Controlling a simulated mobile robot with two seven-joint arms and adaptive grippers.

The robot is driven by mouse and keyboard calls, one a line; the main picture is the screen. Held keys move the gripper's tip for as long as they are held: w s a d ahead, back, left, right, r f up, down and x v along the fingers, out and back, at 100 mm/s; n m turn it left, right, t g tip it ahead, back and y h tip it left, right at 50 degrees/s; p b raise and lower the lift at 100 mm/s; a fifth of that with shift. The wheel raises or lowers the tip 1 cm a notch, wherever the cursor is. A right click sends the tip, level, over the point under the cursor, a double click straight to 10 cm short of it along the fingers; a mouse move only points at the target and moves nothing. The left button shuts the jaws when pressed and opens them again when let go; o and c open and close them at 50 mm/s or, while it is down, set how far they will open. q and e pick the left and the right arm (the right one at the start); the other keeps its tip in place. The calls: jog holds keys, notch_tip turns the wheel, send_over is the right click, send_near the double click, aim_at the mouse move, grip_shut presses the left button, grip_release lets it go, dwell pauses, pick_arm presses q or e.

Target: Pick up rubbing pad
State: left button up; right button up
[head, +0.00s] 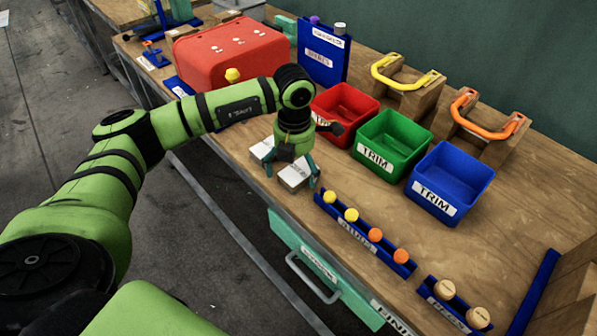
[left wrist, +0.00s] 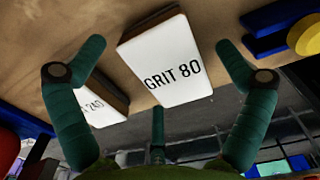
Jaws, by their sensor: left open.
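A rubbing pad labelled GRIT 80 (left wrist: 165,65) lies on the wooden bench, with a white face and a brown edge. In the head view this white pad (head: 294,174) is partly covered by my gripper. A second pad, its label partly hidden but ending in 240 (left wrist: 98,103), lies to its left; it also shows in the head view (head: 262,150). My left gripper (head: 293,180) points down over the GRIT 80 pad. Its green fingers are spread (left wrist: 155,75) on either side of the pad, apart from it. My right gripper is not in view.
Red (head: 345,108), green (head: 391,140) and blue (head: 450,180) bins stand behind the gripper. A blue rack (head: 352,234) with yellow and orange knobs lies to the right along the front edge. A teal drawer (head: 318,262) is below. Bare bench (head: 400,222) lies before the bins.

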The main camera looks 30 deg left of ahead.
aim_at(299, 169)
pick_arm(q)
jog(key=shift+c, duration=0.4)
jog(key=c, duration=1)
jog(key=shift+c, duration=0.2)
jog(key=shift+r, duration=0.4)
jog(key=r+b, duration=0.1)
jog(key=d+r, duration=0.1)
jog(key=r, duration=0.1)
jog(key=shift+r+b, duration=0.3)
jog(key=shift+b, duration=0.1)
jog(key=d+r, duration=0.2)
jog(key=d, duration=0.1)
jog(key=s+d+r+b, duration=0.1)
jog(key=d+r, duration=0.1)
jog(key=d, duration=0.1)
jog(key=d+r+b, duration=0.1)
jog(key=d, duration=0.2)
jog(key=shift+s+d+r, duration=0.1)
jog(key=shift+s+r, duration=0.15)
jog(key=shift+r, duration=0.15)
jog(key=shift+s+d+r, duration=0.15)
jog(key=shift+d+r, duration=0.3)
jog(key=shift+d, duration=0.2)
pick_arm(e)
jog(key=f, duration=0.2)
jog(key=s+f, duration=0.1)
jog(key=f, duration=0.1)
